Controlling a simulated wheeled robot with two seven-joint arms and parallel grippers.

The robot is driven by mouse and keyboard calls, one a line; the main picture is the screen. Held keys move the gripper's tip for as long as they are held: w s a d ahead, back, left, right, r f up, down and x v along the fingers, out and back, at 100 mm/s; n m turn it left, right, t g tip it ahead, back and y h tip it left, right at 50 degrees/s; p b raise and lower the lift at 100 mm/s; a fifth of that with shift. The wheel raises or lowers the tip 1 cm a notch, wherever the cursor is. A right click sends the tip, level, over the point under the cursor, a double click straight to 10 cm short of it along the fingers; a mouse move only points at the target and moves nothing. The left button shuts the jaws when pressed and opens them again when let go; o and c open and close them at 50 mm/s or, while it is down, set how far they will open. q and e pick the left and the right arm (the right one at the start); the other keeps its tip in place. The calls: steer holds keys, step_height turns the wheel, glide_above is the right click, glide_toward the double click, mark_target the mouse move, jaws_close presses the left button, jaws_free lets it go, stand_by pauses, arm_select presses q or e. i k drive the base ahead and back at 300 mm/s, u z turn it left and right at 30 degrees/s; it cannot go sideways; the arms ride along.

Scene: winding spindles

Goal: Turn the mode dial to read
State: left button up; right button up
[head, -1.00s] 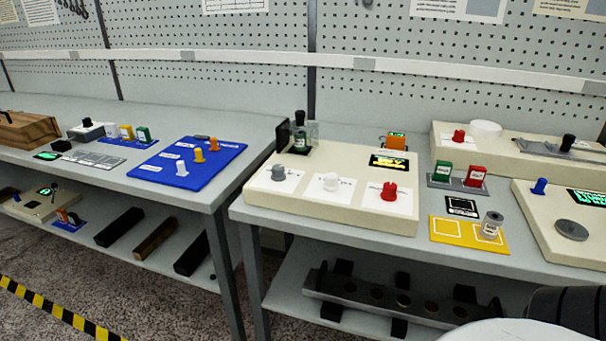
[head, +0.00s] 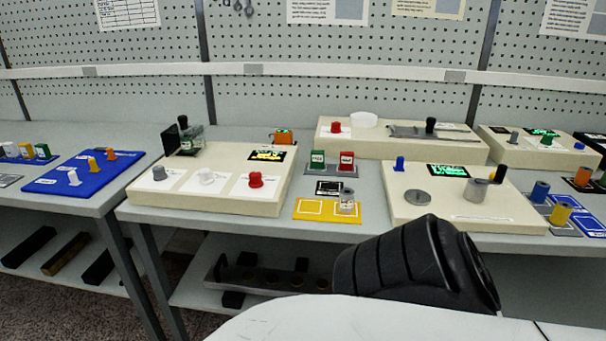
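A cream box with three knobs stands on the bench left of centre; its front edge (head: 205,205) faces me. On its top are a grey knob (head: 159,173), a white knob (head: 206,176) and a red knob (head: 256,180), each on a white label. A small display (head: 267,155) with yellow characters is behind them. The labels are too small to read, so I cannot tell which knob is the mode dial. Neither of my grippers is in view.
A yellow mat (head: 312,210) with a metal cylinder (head: 347,201) lies right of the box. Further right is another cream box (head: 400,211) with a blue knob (head: 400,164), a green display and a crank. A blue board (head: 82,180) is on the left bench. A dark arm part of mine covers the lower middle.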

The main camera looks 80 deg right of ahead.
mark_target(256, 181)
steer(key=k, duration=0.4)
steer(key=z, duration=0.9)
